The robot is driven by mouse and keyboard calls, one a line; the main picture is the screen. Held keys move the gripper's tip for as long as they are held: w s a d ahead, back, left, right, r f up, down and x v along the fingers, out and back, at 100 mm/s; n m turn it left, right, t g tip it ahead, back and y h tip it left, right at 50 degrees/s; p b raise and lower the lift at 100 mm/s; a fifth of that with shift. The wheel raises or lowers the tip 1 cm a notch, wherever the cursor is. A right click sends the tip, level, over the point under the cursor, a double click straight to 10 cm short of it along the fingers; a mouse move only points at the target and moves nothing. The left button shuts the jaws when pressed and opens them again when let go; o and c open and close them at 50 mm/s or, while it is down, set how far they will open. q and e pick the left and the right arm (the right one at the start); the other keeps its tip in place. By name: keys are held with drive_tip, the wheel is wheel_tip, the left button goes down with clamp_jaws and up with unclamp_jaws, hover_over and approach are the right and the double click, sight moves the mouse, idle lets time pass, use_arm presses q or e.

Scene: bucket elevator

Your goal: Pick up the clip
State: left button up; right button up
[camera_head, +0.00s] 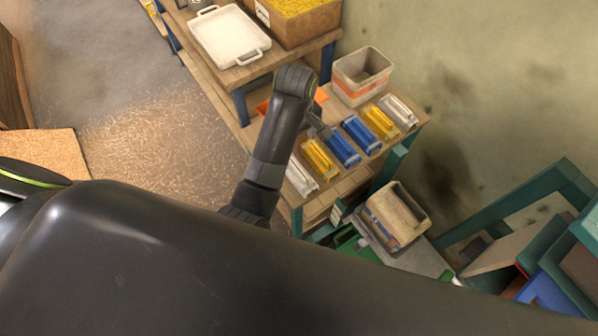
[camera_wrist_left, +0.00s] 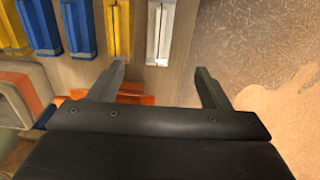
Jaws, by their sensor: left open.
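Several long, narrow pieces lie in a row on the wooden bench: a near white one (camera_head: 301,178), a near yellow one (camera_head: 319,159), two blue ones (camera_head: 343,149), a far yellow one (camera_head: 380,122) and a far white one (camera_head: 398,112). I cannot tell which is the clip. My left gripper (camera_head: 320,128) is open and empty above the bench, beside the row. In the left wrist view its fingertips (camera_wrist_left: 160,67) are spread below the ends of the near yellow (camera_wrist_left: 118,28) and near white (camera_wrist_left: 160,30) pieces. My right gripper is not in view.
A grey and orange box (camera_head: 361,79) stands at the row's far end. An orange object (camera_wrist_left: 118,92) lies partly hidden beneath my left gripper. A white tray (camera_head: 230,38) is on the back table. A beige bin (camera_head: 397,216) sits right of the bench, near the wall.

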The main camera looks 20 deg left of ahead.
sight(297, 167)
use_arm(q)
wheel_tip(297, 167, down, 10)
drive_tip(key=shift+r+p, duration=0.15)
drive_tip(key=shift+p, duration=0.3)
drive_tip(key=shift+f, duration=3.05)
drive_tip(key=c, duration=1.1)
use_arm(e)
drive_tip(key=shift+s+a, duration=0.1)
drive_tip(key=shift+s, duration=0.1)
use_arm(q)
drive_tip(key=shift+o, duration=0.2)
drive_tip(key=shift+r, duration=0.1)
